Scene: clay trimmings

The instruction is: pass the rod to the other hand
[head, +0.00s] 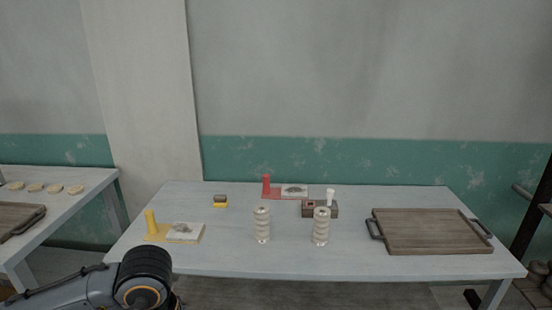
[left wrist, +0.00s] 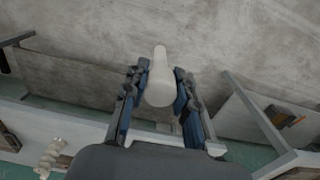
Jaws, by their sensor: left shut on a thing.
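A pale, whitish rod (left wrist: 160,88) sits between the two dark blue fingers of my left gripper (left wrist: 161,69) in the left wrist view. The gripper is shut on it, and the rod sticks out past the fingertips. In the head view only part of my left arm shows at the bottom left; its gripper and the rod are out of that picture. My right gripper shows in neither view.
The table's front middle is clear.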

